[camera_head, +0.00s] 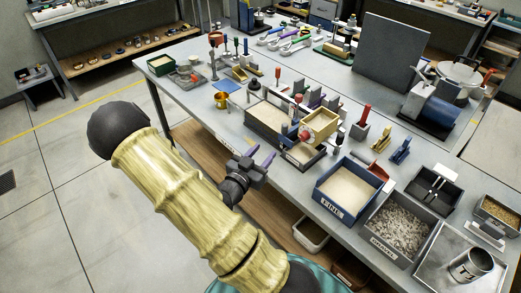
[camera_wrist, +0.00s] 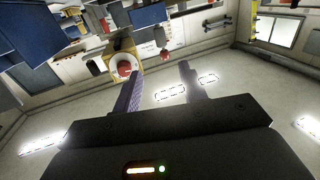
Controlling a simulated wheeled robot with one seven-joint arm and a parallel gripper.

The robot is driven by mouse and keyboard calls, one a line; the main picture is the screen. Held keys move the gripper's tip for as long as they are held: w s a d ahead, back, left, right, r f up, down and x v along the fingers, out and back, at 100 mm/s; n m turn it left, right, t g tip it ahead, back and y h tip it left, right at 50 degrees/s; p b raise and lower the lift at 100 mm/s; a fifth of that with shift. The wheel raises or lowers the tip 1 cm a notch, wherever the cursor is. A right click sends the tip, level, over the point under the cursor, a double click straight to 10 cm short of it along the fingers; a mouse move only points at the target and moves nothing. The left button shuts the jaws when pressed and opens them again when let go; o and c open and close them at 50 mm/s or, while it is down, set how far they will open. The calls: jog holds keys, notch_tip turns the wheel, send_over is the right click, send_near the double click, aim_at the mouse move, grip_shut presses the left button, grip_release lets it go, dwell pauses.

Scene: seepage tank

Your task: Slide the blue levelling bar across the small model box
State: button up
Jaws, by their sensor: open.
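My gripper (camera_head: 261,154) is open and empty, with two purple fingers, in front of the workbench's near edge in the head view. In the wrist view its fingers (camera_wrist: 160,78) are spread apart with nothing between them. A small yellow-framed box (camera_head: 320,124) stands on the bench, to the right of and beyond my gripper; it looks like the small model box, but I cannot be sure. A larger sand-filled box (camera_head: 268,117) stands beside it. I cannot pick out the blue levelling bar with certainty; small blue and purple pieces crowd around the boxes.
A blue bin marked FINE (camera_head: 347,187) and a gravel bin (camera_head: 397,227) stand along the near edge. A grey tray with a tin (camera_head: 470,266) is at the lower right. A dark upright panel (camera_head: 391,52) rises at the back. Open floor lies left of the bench.

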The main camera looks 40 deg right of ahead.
jog(key=shift+s+a+p, duration=0.25)
jog(key=shift+a+p, duration=0.15)
jog(key=shift+p, duration=0.35)
jog(key=w+a+f+n+y+p, duration=0.1)
jog(key=w+a+n+y, duration=0.1)
jog(key=a+y, duration=0.4)
jog(key=w+a+f+n+y, duration=0.2)
jog(key=w+a+y, duration=0.1)
jog(key=a+y, duration=0.4)
jog(key=s+a+r+n+g+y, duration=0.3)
jog(key=s+a+r+n, duration=0.4)
jog(key=s+r+n, duration=0.3)
jog(key=shift+a+r+y+p, duration=0.4)
jog(key=shift+r+y+p, duration=0.05)
jog(key=shift+y, duration=0.05)
